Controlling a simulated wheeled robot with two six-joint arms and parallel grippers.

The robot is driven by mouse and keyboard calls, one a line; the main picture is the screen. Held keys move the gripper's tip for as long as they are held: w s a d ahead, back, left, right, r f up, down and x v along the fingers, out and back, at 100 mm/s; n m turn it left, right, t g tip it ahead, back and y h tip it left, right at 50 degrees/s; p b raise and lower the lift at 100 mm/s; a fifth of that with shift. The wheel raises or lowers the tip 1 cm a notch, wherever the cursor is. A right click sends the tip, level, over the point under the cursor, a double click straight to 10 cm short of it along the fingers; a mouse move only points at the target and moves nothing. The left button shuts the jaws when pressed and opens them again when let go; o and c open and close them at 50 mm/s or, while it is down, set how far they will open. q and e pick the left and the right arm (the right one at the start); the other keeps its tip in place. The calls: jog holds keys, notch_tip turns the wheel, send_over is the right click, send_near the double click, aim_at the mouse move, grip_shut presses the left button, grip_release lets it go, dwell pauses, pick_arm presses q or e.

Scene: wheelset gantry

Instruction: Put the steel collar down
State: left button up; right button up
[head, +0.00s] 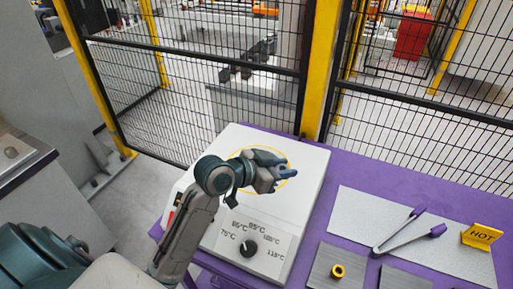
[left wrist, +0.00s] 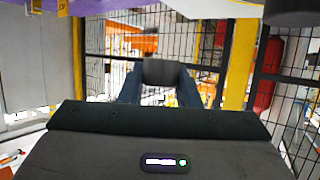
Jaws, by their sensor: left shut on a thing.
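My left gripper (head: 284,171) is over the white heater box (head: 307,180), above the yellow circle (head: 236,153) marked on its top. In the left wrist view, the two dark blue fingers of my left gripper (left wrist: 161,88) are shut on a grey piece, the steel collar (left wrist: 163,71). In the head view the collar is too small and covered to make out clearly. I cannot tell whether it touches the heater's top. My right gripper is not in view.
The heater has a black dial (head: 249,248) with temperature marks. To its right on the purple table (head: 326,218) are a light mat (head: 372,207) with purple-tipped tongs (head: 411,229), a yellow HOT sign (head: 482,236), and a brass-coloured ring (head: 338,271) on a grey plate. A mesh fence (head: 210,95) stands behind.

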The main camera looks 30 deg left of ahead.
pick_arm(q)
jog(key=w+a+p, duration=0.1)
jog(key=w+a, duration=0.1)
jog(key=a, duration=0.1)
jog(key=w+a+f+p, duration=0.1)
jog(key=w+a, duration=0.2)
jog(key=a, duration=0.1)
jog(key=w+a+p, duration=0.1)
jog(key=w+a, duration=0.1)
jog(key=a, duration=0.2)
jog(key=shift+w+f+p, duration=0.15)
jog(key=shift+w+p, duration=0.15)
jog(key=shift+p, duration=0.05)
notch_tip(320, 180, down, 3)
jog(key=shift+r+p, duration=0.1)
jog(key=shift+p, duration=0.7)
jog(key=shift+f, duration=0.3)
jog(key=shift+f+b, duration=0.25)
jog(key=shift+b, duration=0.05)
jog(key=o, duration=1)
jog(key=shift+r, duration=0.1)
jog(key=shift+c, duration=0.2)
